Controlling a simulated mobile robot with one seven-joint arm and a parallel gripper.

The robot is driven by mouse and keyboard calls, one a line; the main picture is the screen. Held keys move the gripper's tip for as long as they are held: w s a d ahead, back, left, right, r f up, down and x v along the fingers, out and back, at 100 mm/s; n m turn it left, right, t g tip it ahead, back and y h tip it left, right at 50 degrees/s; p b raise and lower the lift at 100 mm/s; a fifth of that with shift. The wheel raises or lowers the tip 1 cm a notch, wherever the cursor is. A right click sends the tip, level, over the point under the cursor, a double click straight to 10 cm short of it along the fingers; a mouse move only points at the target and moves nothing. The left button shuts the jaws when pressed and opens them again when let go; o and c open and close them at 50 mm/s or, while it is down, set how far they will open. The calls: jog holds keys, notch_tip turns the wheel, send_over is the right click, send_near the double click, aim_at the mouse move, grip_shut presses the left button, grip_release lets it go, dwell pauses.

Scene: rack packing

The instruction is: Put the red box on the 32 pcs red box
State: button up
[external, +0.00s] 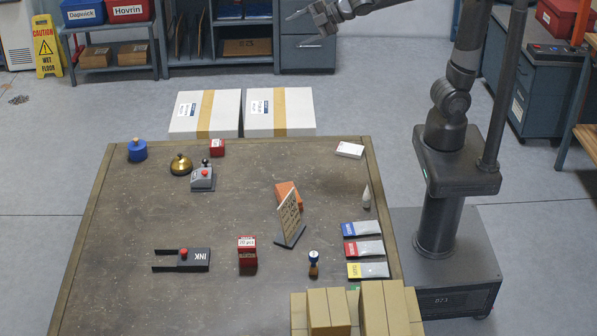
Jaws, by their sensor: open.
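A small red box (217,147) with a white label stands near the far edge of the table, left of its middle. A taller red box (247,251) stands nearer the front; its white label ends in "pcs", but the number is too small to read for sure. The two are well apart, and nothing rests on either. My gripper (296,31) is open and empty, high up at the top of the external view, away from both boxes.
Cardboard boxes (388,312) stand at the front right.

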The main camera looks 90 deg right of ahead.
jog(key=s+f+m+g, duration=0.3)
jog(key=s+f+m, duration=0.3)
jog(key=s, duration=0.7)
jog(key=s+f+m+g+y, duration=0.1)
jog(key=s+f+m+g, duration=0.2)
jog(key=s, duration=1.1)
notch_tip(320, 180, down, 4)
jog(key=m, duration=0.3)
jog(key=shift+s+d+m+g, duration=0.15)
jog(key=shift+d+m+g, duration=0.15)
jog(key=shift+d+m, duration=0.1)
